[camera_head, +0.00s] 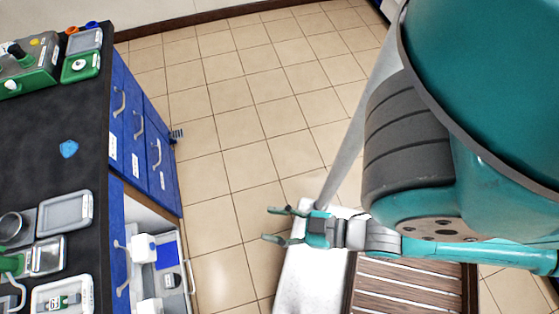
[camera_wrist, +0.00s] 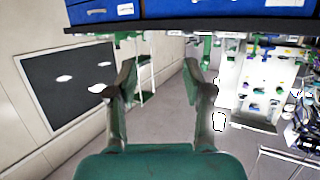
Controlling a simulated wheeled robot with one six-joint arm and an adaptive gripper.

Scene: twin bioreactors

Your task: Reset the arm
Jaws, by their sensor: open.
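My gripper (camera_head: 277,226) is open and empty in the head view. Its teal-tipped fingers point left, over the tiled floor, to the right of the blue-fronted bench. In the wrist view my gripper (camera_wrist: 157,82) shows both dark fingers spread apart with nothing between them. My arm fills much of the right side of the head view and hides what is behind it.
The black-topped bench (camera_head: 60,119) stands at the left, with green devices and grey trays on it. Below it, an open drawer (camera_head: 172,290) holds white items. Tiled floor (camera_head: 230,130) lies clear between bench and arm. A slatted wooden surface (camera_head: 408,285) is at the bottom.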

